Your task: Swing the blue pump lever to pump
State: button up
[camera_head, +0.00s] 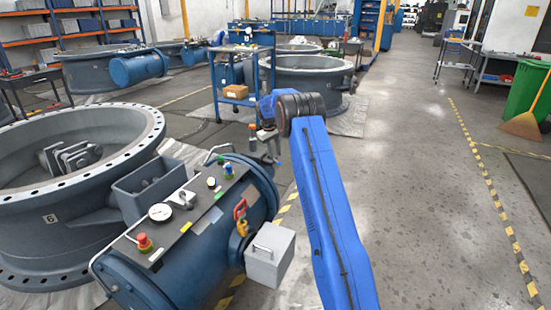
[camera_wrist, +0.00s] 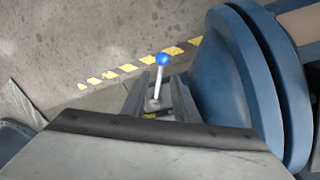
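The pump lever shows in the wrist view as a thin pale rod with a blue ball knob (camera_wrist: 163,59) at its end. Its rod rises from a small grey base. My gripper (camera_wrist: 165,84) shows there as two grey fingers standing apart, one on each side of the rod as seen from this camera. I see gaps beside the rod, and I cannot tell how deep it sits between the fingers. In the head view my gripper (camera_head: 270,145) points down just past the far end of the blue valve actuator (camera_head: 205,250). The lever is hard to make out there.
The actuator carries a red button (camera_head: 144,242), a gauge (camera_head: 160,212) and a red-and-yellow handle (camera_head: 241,217). A grey box (camera_head: 270,255) juts from its side, close to my blue arm. A large valve ring (camera_head: 70,190) stands left. Open floor (camera_head: 430,220) lies right.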

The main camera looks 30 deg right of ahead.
aim_at(275, 160)
jog(key=shift+d+f, duration=0.15)
jog(key=shift+f, duration=0.55)
jog(key=shift+d+f, duration=0.15)
jog(key=shift+f, duration=0.55)
grip_shut()
dwell(0.4)
